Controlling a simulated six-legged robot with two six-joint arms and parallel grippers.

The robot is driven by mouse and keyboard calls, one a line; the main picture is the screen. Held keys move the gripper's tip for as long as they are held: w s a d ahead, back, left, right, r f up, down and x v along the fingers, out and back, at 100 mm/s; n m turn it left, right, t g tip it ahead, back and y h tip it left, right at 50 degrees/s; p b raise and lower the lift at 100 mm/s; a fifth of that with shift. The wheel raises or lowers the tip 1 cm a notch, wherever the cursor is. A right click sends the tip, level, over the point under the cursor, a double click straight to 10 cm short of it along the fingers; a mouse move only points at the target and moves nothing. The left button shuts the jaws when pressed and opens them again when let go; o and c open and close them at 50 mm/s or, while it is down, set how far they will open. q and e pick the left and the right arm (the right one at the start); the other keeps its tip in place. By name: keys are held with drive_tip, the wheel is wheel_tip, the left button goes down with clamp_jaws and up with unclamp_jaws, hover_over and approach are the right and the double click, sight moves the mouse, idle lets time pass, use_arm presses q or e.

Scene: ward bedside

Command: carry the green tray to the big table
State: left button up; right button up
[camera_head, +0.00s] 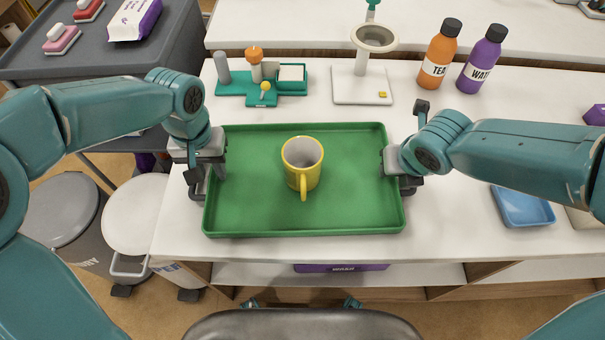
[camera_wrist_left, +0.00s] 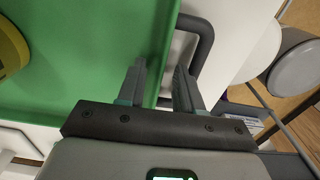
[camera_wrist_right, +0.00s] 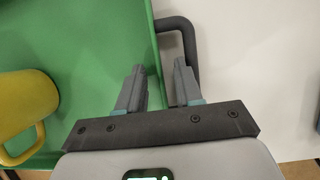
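The green tray (camera_head: 345,225) lies flat on a white-topped table (camera_head: 440,225). My left gripper (camera_head: 205,178) is at the tray's left end. In the left wrist view its fingers (camera_wrist_left: 160,75) are apart, beside the tray's rim and dark handle (camera_wrist_left: 206,45). My right gripper (camera_head: 398,178) is at the tray's right end. In the right wrist view its fingers (camera_wrist_right: 160,75) are apart near the rim and the other dark handle (camera_wrist_right: 189,45). Finger contact with either handle cannot be seen.
Behind the tray are a teal holder (camera_head: 232,88), a white stand (camera_head: 362,90), an orange bottle (camera_head: 437,58) and a purple bottle (camera_head: 480,62). A blue tray (camera_head: 522,208) lies at right. Bins (camera_head: 135,215) stand at left. Another white surface (camera_head: 290,22) lies beyond.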

use_arm(q)
clamp_jaws()
use_arm(e)
clamp_jaws()
idle(1.1)
